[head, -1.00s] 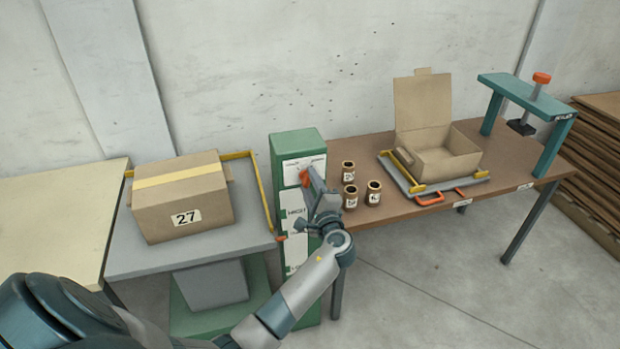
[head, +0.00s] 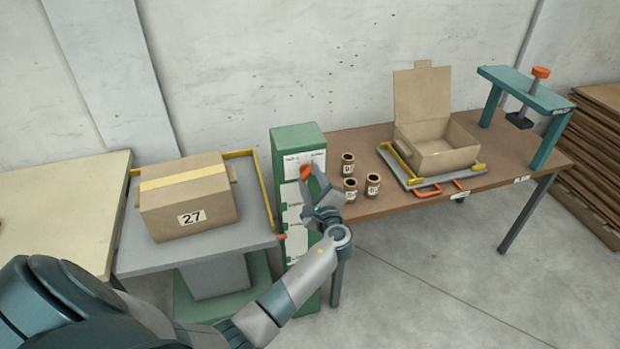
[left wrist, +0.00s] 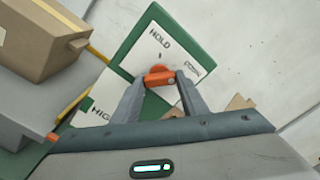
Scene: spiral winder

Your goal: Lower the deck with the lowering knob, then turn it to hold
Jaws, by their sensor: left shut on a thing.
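The lowering knob (left wrist: 160,77) is orange and sits on the upper white label of the green control post (head: 299,137). In the left wrist view the word HOLD and a second, hard-to-read word show on that label. My left gripper (left wrist: 160,80) is shut on the knob, one finger on each side; it also shows in the head view (head: 312,180), partly covering the post's front. The grey deck (head: 240,239) stands left of the post and carries a closed cardboard box (head: 188,203) marked 27. My right gripper is not in view.
A brown table (head: 400,208) right of the post holds several small jars (head: 349,188), an open carton (head: 437,150) on a tray, and a teal press (head: 525,90). A cream table (head: 60,210) stands left of the deck. Bare floor lies in front.

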